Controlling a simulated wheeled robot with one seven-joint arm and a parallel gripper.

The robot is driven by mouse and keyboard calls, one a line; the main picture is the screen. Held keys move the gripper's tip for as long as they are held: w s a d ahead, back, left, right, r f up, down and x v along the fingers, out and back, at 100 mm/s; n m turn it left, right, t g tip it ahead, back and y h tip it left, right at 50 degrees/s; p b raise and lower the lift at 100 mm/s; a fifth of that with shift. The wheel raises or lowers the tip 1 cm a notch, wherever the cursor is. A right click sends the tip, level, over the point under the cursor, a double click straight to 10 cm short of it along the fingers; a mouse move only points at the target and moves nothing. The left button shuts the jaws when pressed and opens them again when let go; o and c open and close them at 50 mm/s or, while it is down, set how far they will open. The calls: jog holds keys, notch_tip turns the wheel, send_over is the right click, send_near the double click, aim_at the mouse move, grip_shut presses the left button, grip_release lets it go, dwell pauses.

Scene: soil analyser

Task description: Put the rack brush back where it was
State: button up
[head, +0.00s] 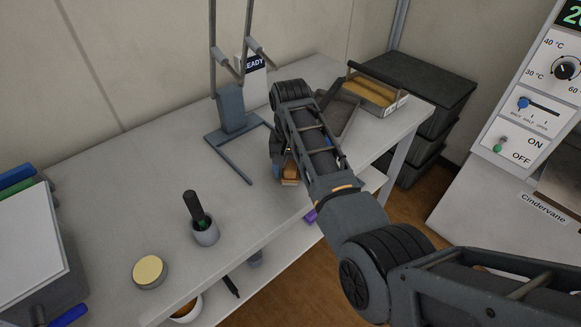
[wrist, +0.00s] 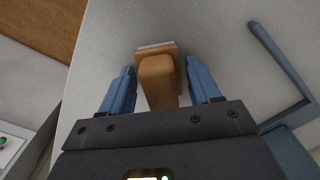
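The rack brush, a wooden block with a tan handle and a pale edge at its far end, shows in the wrist view (wrist: 158,82). In the head view only a small orange-brown part of the brush (head: 290,174) shows below my arm, over the bench near its front edge. My gripper (wrist: 161,68) points down at it, with one blue finger on each side of the handle. Narrow gaps show between the fingers and the wood, so the gripper looks open around the brush. The brush appears to rest on the bench.
A blue-grey stand (head: 232,110) with upright rods is behind the brush on the bench (head: 130,225). A dark tray (head: 340,115) and a sample box (head: 376,92) lie to the right. A grey cup (head: 206,233) and a round tin (head: 149,271) stand to the left.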

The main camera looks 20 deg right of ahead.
aim_at(290, 164)
jog(key=shift+o, duration=0.9)
notch_tip(290, 164, up, 11)
jog(key=shift+r, duration=0.1)
jog(key=shift+r+p, duration=0.55)
jog(key=shift+p, duration=0.05)
